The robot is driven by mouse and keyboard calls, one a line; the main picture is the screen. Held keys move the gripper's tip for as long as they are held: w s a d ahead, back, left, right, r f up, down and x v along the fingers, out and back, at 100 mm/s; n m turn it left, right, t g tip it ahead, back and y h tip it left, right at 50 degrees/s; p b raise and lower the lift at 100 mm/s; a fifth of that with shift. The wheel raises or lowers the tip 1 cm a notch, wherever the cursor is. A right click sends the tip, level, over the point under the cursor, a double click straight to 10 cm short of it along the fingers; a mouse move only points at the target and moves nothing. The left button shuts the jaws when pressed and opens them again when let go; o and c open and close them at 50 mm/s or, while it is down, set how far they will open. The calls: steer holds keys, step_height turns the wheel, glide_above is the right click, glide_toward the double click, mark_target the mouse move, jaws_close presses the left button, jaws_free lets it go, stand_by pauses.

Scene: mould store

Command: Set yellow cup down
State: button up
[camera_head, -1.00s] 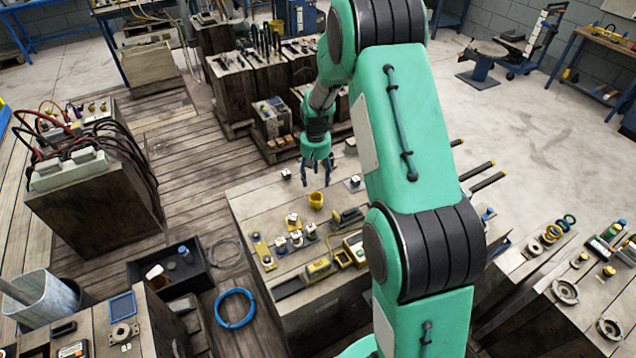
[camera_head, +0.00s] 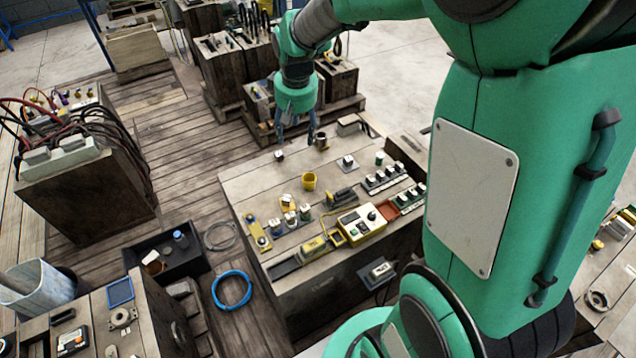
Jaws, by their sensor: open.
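The yellow cup (camera_head: 309,181) stands upright on the wooden workbench (camera_head: 250,190), in the middle of its top. My gripper (camera_head: 296,138) hangs above the far edge of the bench, pointing down, behind the cup in the picture. Its two dark fingers are spread apart with nothing between them. It is clear of the cup.
Yellow meters (camera_head: 360,224) and several small switches crowd the bench's front and right. The bench top left of the cup is clear.

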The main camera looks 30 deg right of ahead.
steer(key=s+a+r+t, duration=0.1)
steer(key=s+a+r, duration=0.2)
steer(key=s+r, duration=0.3)
steer(key=s+a+r+t, duration=0.1)
steer(key=s+a+r, duration=0.25)
steer(key=s, duration=0.35)
steer(key=s+a+r, duration=0.1)
steer(key=s, duration=0.7)
steer(key=s+a+r+t, duration=0.1)
steer(key=s+a+r, duration=0.1)
steer(key=s, duration=0.5)
steer(key=shift+s, duration=0.4)
steer(key=shift+a+r, duration=0.1)
